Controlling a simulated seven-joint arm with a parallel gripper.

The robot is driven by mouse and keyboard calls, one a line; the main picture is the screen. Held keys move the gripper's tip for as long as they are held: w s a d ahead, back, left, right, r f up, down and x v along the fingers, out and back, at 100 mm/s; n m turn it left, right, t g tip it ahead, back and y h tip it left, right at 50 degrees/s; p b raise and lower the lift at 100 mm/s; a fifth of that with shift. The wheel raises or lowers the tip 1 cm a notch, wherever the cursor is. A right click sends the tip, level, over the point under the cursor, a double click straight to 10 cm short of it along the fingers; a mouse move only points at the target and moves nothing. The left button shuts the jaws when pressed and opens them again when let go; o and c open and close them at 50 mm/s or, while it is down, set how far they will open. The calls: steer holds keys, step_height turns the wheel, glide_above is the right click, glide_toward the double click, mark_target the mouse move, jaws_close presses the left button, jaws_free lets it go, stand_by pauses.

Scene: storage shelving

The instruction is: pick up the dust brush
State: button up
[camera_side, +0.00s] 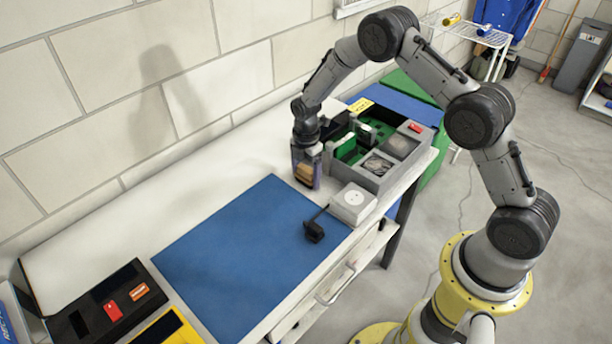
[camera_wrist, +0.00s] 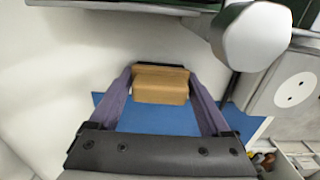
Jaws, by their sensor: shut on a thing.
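My gripper (camera_side: 305,178) points down at the back of the white bench, just left of the grey organiser box. It is shut on a tan wood-coloured block, which I take to be the dust brush (camera_side: 304,172). In the wrist view the brush (camera_wrist: 160,84) sits crosswise between the two purple-grey fingers of my gripper (camera_wrist: 159,75), near their tips. Its bristles are not clearly visible. I cannot tell whether its underside touches the bench.
The grey organiser (camera_side: 380,181) with green boards stands close on the right. A white socket box (camera_side: 353,203) and a small black device (camera_side: 314,232) are in front. A blue mat (camera_side: 240,255) covers the bench middle. A black case (camera_side: 75,327) lies front left. The wall is behind.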

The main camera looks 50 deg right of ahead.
mark_target(307, 169)
steer(key=shift+r, duration=0.6)
step_height(307, 169, up, 2)
steer(key=shift+s+r, duration=0.1)
steer(key=shift+r, duration=0.1)
steer(key=s+r, duration=0.9)
steer(key=s, duration=0.4)
steer(key=shift+s+a+r, duration=0.2)
steer(key=shift+s+a, duration=0.2)
steer(key=shift+a, duration=0.05)
steer(key=o, duration=0.8)
steer(key=c, duration=0.6)
